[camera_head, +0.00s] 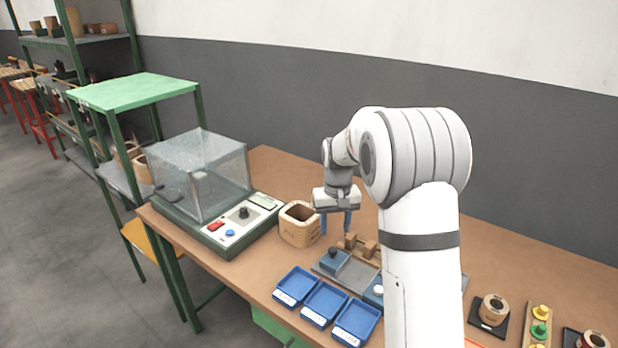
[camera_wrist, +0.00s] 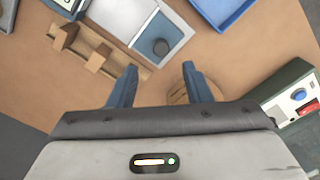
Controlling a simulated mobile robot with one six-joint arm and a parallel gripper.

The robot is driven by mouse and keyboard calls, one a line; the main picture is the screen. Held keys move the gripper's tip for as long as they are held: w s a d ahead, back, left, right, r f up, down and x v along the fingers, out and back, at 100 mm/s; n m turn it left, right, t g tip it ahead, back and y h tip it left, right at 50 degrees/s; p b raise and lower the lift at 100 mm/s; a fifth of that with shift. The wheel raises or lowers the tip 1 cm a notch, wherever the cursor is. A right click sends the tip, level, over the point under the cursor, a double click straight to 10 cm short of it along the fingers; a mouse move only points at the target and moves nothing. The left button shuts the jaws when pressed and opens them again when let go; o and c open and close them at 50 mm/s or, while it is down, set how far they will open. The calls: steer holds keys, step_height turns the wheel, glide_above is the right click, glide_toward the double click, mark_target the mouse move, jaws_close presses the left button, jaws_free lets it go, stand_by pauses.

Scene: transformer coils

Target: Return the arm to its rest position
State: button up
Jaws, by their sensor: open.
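My gripper (camera_head: 337,224) is at the end of my white arm, above the bench and pointing down. Its two blue fingers stand apart with nothing between them. In the wrist view the gripper (camera_wrist: 160,80) is also open, with bare bench in the gap. A wooden coil block with a dark square opening (camera_head: 299,224) stands on the bench just left of the gripper. In the wrist view part of a round wooden shape (camera_wrist: 178,93) shows behind the right finger. My arm hides part of the bench.
A tester with a clear cover (camera_head: 200,175) stands at the left. A fixture with wooden posts (camera_head: 350,262) lies beside the gripper, partly behind my arm. Several blue trays (camera_head: 325,303) line the front edge. Another coil (camera_head: 493,309) sits on a dark pad at the right.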

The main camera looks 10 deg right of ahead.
steer(key=s+r+t, duration=0.1)
steer(key=s+r, duration=0.3)
steer(key=s, duration=0.3)
steer(key=s+r, duration=0.4)
steer(key=s, duration=0.4)
steer(key=s+t, duration=0.1)
steer(key=s, duration=1.4)
steer(key=shift+s+a+f+t, duration=0.25)
steer(key=shift+s+a+t, duration=0.05)
steer(key=shift+a, duration=0.1)
